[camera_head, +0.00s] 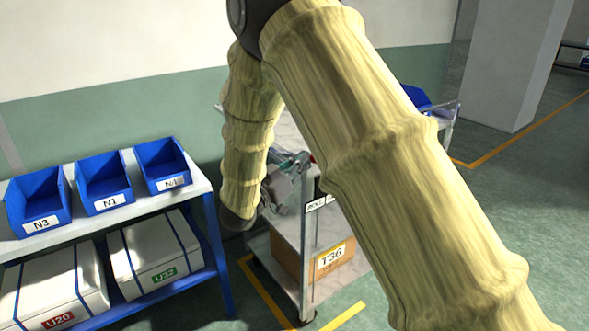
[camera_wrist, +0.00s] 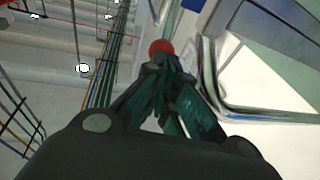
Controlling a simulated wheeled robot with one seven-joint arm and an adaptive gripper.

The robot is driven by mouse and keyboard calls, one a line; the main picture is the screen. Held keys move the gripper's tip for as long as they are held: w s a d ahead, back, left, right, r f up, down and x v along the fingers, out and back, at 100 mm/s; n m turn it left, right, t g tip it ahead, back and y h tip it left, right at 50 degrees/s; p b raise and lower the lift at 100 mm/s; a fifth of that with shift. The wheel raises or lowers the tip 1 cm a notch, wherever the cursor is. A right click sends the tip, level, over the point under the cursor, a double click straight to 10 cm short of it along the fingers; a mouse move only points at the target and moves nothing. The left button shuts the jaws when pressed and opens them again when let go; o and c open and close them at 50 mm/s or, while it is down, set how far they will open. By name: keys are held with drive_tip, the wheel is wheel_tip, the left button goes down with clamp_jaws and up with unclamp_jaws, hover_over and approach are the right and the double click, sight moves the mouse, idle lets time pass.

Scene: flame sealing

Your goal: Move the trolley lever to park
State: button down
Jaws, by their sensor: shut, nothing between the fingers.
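The trolley (camera_head: 306,245) stands in the middle of the head view, partly hidden behind my arm. A small label reading "ROLL" (camera_head: 316,204) is on its near side; a second label beside it is mostly covered by my arm. A round red knob (camera_wrist: 161,47), apparently the lever's end, shows in the wrist view just beyond my fingertips. The lever's shaft and its setting are hidden. My gripper (camera_wrist: 166,66) is shut and empty, its fingertips close to the knob; I cannot tell whether they touch. In the head view my gripper (camera_head: 303,163) is beside the trolley's upper corner.
A box marked T36 (camera_head: 328,262) sits on the trolley's lower shelf. A shelf unit (camera_head: 202,190) at left holds blue bins (camera_head: 103,181) and white boxes (camera_head: 155,253). Yellow lines mark the floor (camera_head: 515,200). A pillar (camera_head: 515,70) stands at back right.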

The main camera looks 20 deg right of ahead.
drive_tip(key=shift+w+d, duration=0.15)
drive_tip(key=shift+d, duration=0.2)
drive_tip(key=shift+d+r, duration=0.1)
